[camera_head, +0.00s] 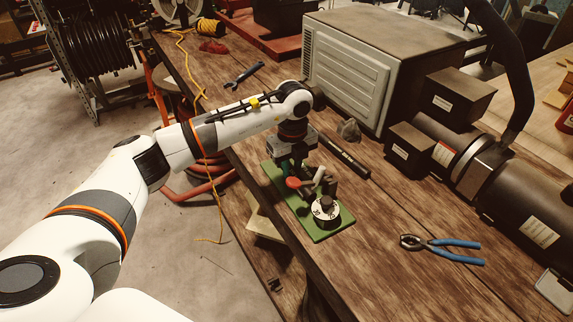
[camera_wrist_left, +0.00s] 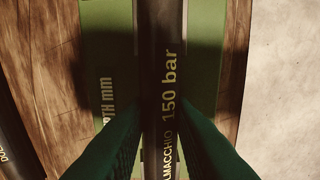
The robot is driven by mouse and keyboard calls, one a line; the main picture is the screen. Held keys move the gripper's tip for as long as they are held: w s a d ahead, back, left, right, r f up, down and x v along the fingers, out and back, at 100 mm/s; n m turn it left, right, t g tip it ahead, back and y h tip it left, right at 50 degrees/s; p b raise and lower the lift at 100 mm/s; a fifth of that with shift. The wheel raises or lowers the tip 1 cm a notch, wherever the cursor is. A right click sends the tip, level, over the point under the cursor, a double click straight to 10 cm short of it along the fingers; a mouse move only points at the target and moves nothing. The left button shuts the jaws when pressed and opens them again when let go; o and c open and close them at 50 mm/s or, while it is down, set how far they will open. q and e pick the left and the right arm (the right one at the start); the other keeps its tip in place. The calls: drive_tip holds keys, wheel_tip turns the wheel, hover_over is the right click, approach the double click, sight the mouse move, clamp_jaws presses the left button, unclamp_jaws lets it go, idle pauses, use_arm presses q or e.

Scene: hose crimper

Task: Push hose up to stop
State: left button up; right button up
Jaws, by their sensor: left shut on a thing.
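The hose (camera_wrist_left: 166,60) is a dark tube with "150 bar" lettering, running up and down the left wrist view over a green plate. My left gripper (camera_wrist_left: 164,112) has its fingers on both sides of the hose and is shut on it. In the head view my left gripper (camera_head: 296,165) points down over the back part of the crimper's green base plate (camera_head: 333,228). The crimper has a dial (camera_head: 325,211) and a red knob (camera_head: 293,183). The hose's end and the stop are hidden or not clear. My right gripper is not in view.
A black tube (camera_head: 344,156) lies right of the base plate. Blue-handled pliers (camera_head: 440,247) lie on the front right of the wooden bench, and a wrench (camera_head: 244,74) lies further back. A large machine housing (camera_head: 345,75) and dark boxes (camera_head: 409,150) stand behind and right.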

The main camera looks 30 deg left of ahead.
use_arm(q)
drive_tip(key=shift+s+d, duration=0.55)
drive_tip(key=shift+d, duration=0.25)
idle(0.4)
drive_tip(key=o, duration=1.7)
drive_tip(key=shift+p, duration=0.3)
drive_tip(key=shift+r+p, duration=2.95)
drive_tip(key=shift+r, duration=1.6)
drive_tip(key=shift+f, duration=0.1)
